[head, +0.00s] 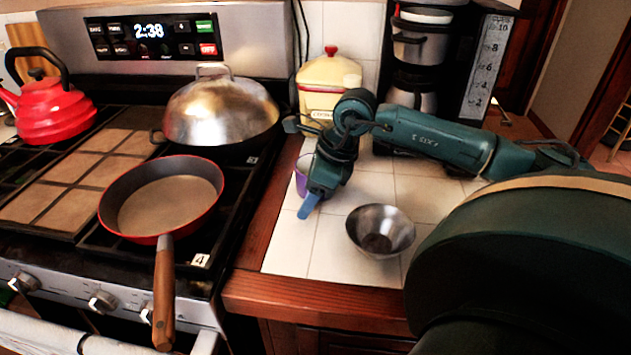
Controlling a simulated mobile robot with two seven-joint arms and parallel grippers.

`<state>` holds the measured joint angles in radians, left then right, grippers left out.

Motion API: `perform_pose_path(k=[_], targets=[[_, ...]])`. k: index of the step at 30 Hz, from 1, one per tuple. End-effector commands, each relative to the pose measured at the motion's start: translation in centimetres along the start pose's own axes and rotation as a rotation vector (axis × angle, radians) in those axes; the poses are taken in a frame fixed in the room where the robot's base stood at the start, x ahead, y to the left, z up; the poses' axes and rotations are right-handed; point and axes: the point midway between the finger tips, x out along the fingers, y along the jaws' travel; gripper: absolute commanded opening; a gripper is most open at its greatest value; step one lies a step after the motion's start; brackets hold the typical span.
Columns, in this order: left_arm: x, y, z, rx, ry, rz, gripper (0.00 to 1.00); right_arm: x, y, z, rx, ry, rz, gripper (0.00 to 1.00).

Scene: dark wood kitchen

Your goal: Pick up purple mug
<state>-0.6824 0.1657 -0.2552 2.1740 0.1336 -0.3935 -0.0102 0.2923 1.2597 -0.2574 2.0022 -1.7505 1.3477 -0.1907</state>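The purple mug (301,184) stands on the white tiled counter, near the counter's left edge. Most of it is hidden behind my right gripper; only a purple strip on its left side and a bit of pale rim show. My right gripper (309,204) points down at the mug, with one blue fingertip in front of it. The other fingertip is hidden, so I cannot tell whether the fingers are apart or touch the mug. My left gripper is out of view.
A metal bowl (380,231) sits on the counter right of the gripper. A yellow canister (322,92) and a coffee maker (416,55) stand behind. On the stove at left are a red pan (170,195), a domed lid (221,110) and a red kettle (48,110).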

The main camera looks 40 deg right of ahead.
Motion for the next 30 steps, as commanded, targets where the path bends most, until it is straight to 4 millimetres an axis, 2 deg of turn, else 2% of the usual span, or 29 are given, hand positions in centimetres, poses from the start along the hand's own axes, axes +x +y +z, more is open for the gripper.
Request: perform_pose_path(k=[2,16,30], targets=[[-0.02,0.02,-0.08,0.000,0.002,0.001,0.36,-0.01,0.02,-0.01,0.000,0.000,0.001,0.48],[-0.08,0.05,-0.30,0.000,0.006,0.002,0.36,-0.02,0.03,0.00,0.000,0.000,0.001,0.10],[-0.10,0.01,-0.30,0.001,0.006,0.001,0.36,-0.58,-0.02,0.26,0.000,-0.001,-0.001,0.09]])
